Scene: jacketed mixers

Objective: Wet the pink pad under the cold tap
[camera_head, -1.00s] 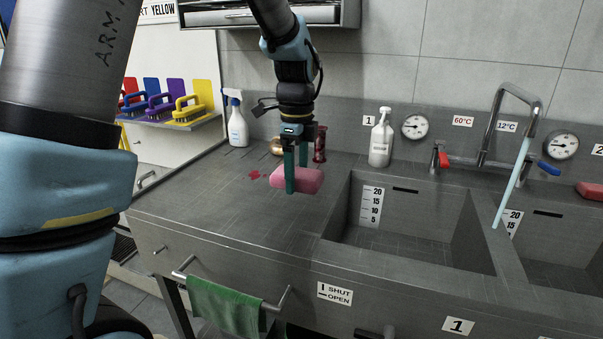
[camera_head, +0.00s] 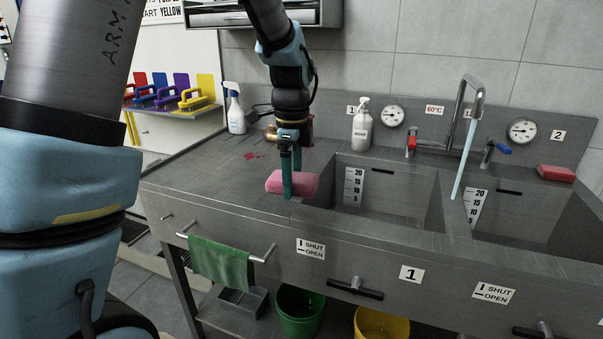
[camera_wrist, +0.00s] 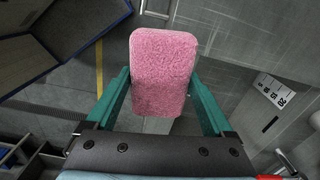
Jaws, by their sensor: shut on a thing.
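My gripper (camera_head: 292,175) is shut on the pink pad (camera_head: 276,183). It holds the pad over the counter, left of the left basin. In the wrist view the fluffy pink pad (camera_wrist: 158,72) sits between the two green fingers (camera_wrist: 158,105). The tap spout (camera_head: 468,92) arches over the area between the two basins, right of the pad. A pale blue stream (camera_head: 465,155) falls from it. The blue handle (camera_head: 504,149) is right of the spout and the red handle (camera_head: 411,142) is left. The pad is well apart from the stream.
Left basin (camera_head: 385,185) and right basin (camera_head: 530,222) are sunk in the grey counter. A white pump bottle (camera_head: 362,128) stands behind the left basin. A red block (camera_head: 556,173) lies at the right. A green cloth (camera_head: 222,262) hangs on the front rail; green (camera_head: 300,312) and yellow (camera_head: 380,325) buckets stand below.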

